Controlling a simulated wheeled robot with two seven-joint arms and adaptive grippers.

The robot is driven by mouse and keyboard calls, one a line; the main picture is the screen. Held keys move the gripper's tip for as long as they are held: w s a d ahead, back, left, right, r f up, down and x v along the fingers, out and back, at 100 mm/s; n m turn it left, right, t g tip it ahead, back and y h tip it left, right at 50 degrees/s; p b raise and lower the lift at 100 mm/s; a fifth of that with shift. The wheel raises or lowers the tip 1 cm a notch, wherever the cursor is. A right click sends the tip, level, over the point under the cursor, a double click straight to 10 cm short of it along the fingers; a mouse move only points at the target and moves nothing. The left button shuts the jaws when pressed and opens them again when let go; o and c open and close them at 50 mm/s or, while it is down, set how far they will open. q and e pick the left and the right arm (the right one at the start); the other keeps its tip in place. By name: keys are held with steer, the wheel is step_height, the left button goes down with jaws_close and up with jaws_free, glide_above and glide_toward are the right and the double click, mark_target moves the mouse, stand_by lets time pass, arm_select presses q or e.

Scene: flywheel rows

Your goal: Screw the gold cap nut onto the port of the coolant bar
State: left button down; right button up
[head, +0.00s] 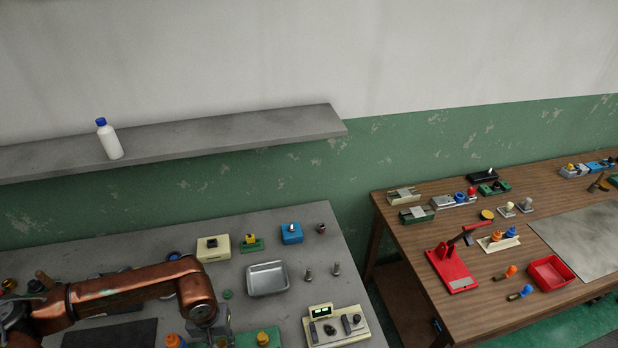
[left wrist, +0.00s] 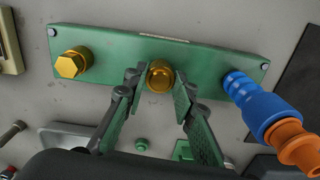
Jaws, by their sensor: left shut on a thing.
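The green coolant bar (left wrist: 205,62) spans the top of the left wrist view. A gold hex fitting (left wrist: 73,63) is on its left end. A blue and orange hose coupling (left wrist: 262,108) is at its right end. My left gripper (left wrist: 157,82) is shut on the round gold cap nut (left wrist: 159,76), which lies over the middle of the bar. The port under the nut is hidden, and I cannot tell how far the nut is seated. In the head view my left gripper (head: 212,338) is at the bottom edge, beside part of the green bar (head: 248,340). My right gripper is not in view.
A metal tray (head: 267,279), small bolts (head: 309,275) and a cream device (head: 336,328) stand on the grey table near the gripper. A wooden table (head: 400,250) with a red press (head: 452,268) is at the right. A shelf (head: 220,137) holds a white bottle (head: 109,141).

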arm_select(q)
steer(key=c, duration=1.9)
jaws_free()
steer(key=shift+c, duration=0.2)
steer(key=shift+r, duration=0.15)
steer(key=shift+r+p, duration=0.5)
steer(key=shift+r, duration=0.85)
steer(key=shift+o, duration=0.3)
steer(key=o, duration=0.5)
